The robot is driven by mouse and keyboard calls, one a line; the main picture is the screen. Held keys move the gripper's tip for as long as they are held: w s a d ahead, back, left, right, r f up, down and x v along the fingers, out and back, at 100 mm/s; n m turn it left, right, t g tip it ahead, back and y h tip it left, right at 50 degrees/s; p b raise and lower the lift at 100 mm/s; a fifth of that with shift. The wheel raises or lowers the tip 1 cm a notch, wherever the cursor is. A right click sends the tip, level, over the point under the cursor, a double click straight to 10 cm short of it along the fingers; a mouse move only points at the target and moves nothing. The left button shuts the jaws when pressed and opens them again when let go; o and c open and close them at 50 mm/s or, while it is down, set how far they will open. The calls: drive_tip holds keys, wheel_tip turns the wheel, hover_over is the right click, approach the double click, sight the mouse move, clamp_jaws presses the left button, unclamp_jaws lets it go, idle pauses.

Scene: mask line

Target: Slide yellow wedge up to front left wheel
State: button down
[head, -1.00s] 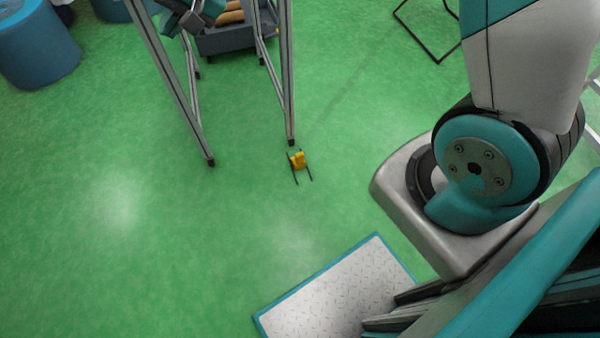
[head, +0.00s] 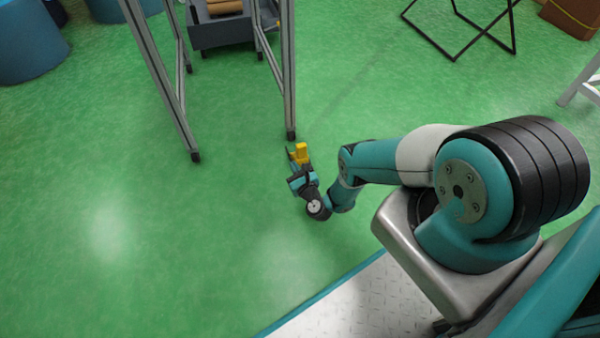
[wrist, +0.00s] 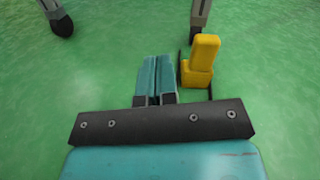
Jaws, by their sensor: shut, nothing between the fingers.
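The yellow wedge (head: 302,151) sits on the green floor, just short of the dark foot (head: 291,136) of a grey frame leg. In the wrist view the wedge (wrist: 201,60) has a tall upright block and a lower near part, with thin dark rails along both sides. My gripper (head: 297,163) is low by the wedge, on its near side. In the wrist view my gripper's teal fingers (wrist: 158,70) are together and empty, left of the wedge, with a narrow strip of floor between. Whether the foot holds a wheel is too small to tell.
Another frame leg ends in a dark foot (head: 195,156) to the left; it also shows in the wrist view (wrist: 62,24). A grey bin (head: 220,30) stands behind the legs. Blue drums are at upper left, a black folding stand (head: 460,30) at upper right. Floor left of the wedge is clear.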

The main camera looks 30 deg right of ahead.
drive_tip(key=s+f+m+h, duration=0.1)
drive_tip(key=s+f, duration=0.1)
drive_tip(key=s+d+f+m+h+b, duration=0.1)
drive_tip(key=s+f, duration=0.1)
drive_tip(key=s+f+m, duration=0.2)
drive_tip(key=shift+s+d+f+h+b, duration=0.2)
drive_tip(key=shift+s+d+h+b, duration=0.15)
drive_tip(key=shift+s+d+h, duration=0.05)
drive_tip(key=shift+w+d+f, duration=0.1)
drive_tip(key=b, duration=1.2)
approach(298, 155)
drive_tip(key=x, duration=0.5)
drive_tip(key=shift+f, duration=0.4)
drive_tip(key=b+x, duration=0.1)
drive_tip(key=b, duration=0.2)
drive_tip(key=shift+w+r, duration=0.1)
drive_tip(key=shift+w, duration=0.3)
drive_tip(key=shift+w+d+r+b, duration=0.2)
drive_tip(key=shift+w+b, duration=0.1)
drive_tip(key=shift+b, duration=0.1)
drive_tip(key=shift+w+a+r, duration=0.1)
